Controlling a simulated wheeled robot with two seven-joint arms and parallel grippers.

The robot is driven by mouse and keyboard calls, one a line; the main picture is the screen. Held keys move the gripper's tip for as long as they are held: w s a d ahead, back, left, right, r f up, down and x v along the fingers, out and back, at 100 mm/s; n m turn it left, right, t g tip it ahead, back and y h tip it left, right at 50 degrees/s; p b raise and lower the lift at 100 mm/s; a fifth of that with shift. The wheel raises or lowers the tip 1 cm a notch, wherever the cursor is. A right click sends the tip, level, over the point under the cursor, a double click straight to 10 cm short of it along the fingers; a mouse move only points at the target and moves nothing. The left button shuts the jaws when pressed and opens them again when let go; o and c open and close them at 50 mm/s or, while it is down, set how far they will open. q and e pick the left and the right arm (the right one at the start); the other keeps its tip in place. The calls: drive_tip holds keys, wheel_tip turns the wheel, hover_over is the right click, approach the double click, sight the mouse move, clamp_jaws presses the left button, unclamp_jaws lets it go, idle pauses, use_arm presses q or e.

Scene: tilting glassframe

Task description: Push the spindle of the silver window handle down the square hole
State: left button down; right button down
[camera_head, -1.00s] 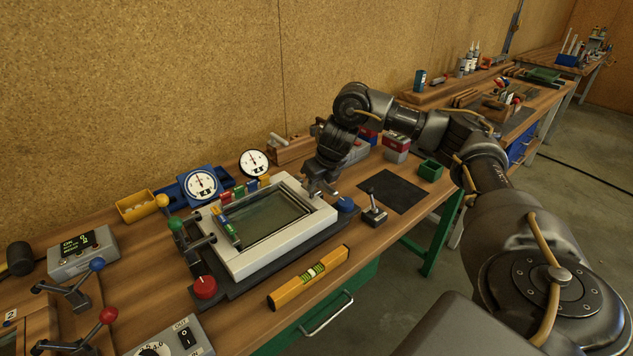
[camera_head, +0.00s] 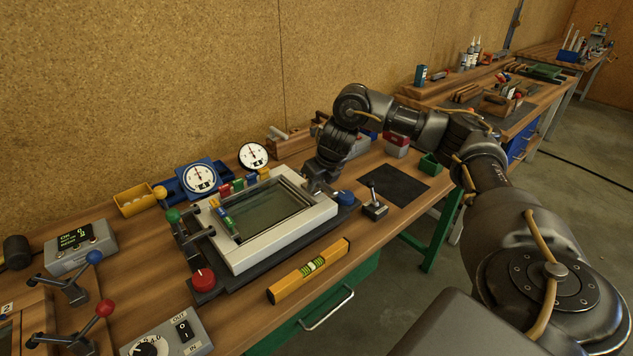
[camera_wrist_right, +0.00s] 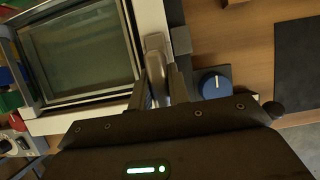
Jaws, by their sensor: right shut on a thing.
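The white window frame (camera_head: 290,233) with its dark glass pane lies on a dark base on the bench. It also shows in the right wrist view (camera_wrist_right: 152,17). My right gripper (camera_head: 314,186) is at the right-hand side of the frame. In the right wrist view, its fingers (camera_wrist_right: 160,90) are shut on the silver window handle (camera_wrist_right: 155,48), which lies along the frame's edge. I cannot see the spindle or the square hole; handle and gripper cover that area. I cannot tell how deep the spindle sits. My left gripper is not in view.
A blue knob (camera_head: 345,197) is close to the right gripper, and a small joystick (camera_head: 375,208) stands beyond it. A red knob (camera_head: 203,280) and clamps line the frame's left side. A yellow spirit level (camera_head: 308,272) lies in front. A dark mat (camera_head: 395,186) is bare.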

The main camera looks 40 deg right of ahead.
drive_tip(key=c, duration=1.3)
unclamp_jaws()
drive_tip(key=shift+o, duration=0.2)
drive_tip(key=p+v, duration=0.3)
drive_tip(key=v, duration=0.7)
drive_tip(key=shift+s+r, duration=0.1)
drive_tip(key=shift+r, duration=0.3)
